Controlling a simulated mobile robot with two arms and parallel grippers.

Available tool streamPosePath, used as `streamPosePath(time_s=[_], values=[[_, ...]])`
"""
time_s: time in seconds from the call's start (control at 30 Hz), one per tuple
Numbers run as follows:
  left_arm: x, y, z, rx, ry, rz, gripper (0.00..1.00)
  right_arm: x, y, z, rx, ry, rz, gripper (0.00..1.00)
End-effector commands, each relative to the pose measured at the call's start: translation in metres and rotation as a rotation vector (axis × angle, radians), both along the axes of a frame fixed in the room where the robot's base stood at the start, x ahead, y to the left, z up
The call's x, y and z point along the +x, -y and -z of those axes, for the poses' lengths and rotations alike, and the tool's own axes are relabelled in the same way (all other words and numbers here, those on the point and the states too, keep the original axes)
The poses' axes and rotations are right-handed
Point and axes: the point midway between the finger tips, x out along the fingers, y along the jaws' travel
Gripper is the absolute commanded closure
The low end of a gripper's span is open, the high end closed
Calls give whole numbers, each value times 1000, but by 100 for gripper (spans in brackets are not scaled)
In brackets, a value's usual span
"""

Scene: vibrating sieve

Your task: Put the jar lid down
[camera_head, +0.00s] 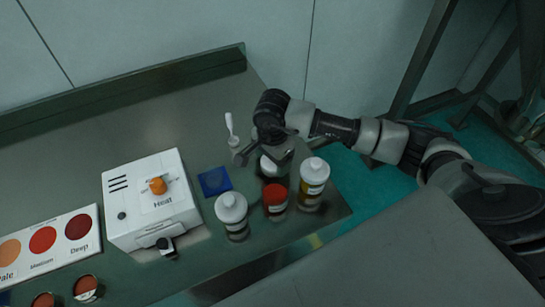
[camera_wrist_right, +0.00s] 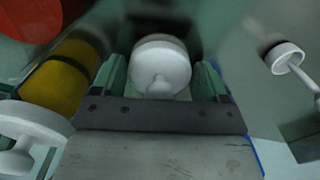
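A white round jar lid (camera_wrist_right: 160,55) with a knob sits between the fingers of my right gripper (camera_wrist_right: 160,80) in the right wrist view. The fingers stand apart on either side of it, with a narrow gap showing at each side, so the gripper looks open around it. In the head view my right gripper (camera_head: 275,157) points down over the back right of the table, and a white part (camera_head: 268,165) shows beneath it. What lies under the lid is hidden. My left gripper is not in view.
Close in front stand a white-lidded jar (camera_head: 231,210), a red-lidded jar (camera_head: 275,199) and an amber jar with a white lid (camera_head: 314,180). The table's back left is clear.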

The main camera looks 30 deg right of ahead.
Motion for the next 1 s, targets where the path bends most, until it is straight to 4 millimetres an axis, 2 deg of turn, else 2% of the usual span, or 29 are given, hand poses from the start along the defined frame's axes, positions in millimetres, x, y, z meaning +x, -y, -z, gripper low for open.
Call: streamPosePath(time_s=[0.03,0.13,0.37,0.5,0.53,0.67,1.0], values=[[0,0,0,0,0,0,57,0,0,-1,0,0,0,18],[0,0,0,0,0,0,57,0,0,-1,0,0,0,3],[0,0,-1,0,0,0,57,0,0,-1,0,0,1,3],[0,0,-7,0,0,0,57,0,0,-6,1,-1,1,3],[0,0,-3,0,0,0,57,1,0,-8,1,2,0,3],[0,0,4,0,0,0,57,1,1,-30,0,7,0,3],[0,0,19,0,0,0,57,1,0,-100,0,5,0,3]])
